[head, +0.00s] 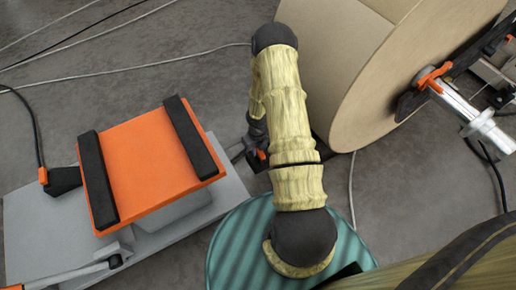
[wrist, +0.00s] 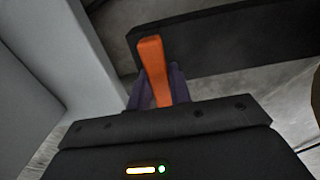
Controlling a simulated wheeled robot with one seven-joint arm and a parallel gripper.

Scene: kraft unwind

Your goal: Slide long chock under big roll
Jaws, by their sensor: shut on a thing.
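The big roll (head: 375,70) is a large tan paper cylinder at the upper right of the head view, with its round end facing right. The long chock shows in the wrist view as a dark bar (wrist: 235,38) behind an upright orange handle (wrist: 151,60). My gripper (wrist: 156,88) is shut on this orange handle, one finger on each side. In the head view my gripper (head: 256,135) is low beside the roll's left side, mostly hidden by my arm. A small orange and dark part of the chock (head: 262,155) shows there. Contact between chock and roll is hidden.
An orange platform (head: 150,165) with two black bars stands on a grey base (head: 60,235) at left. A black block with an orange tab (head: 65,180) is beside it. A metal shaft (head: 460,105) sticks out of the roll. Cables cross the floor.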

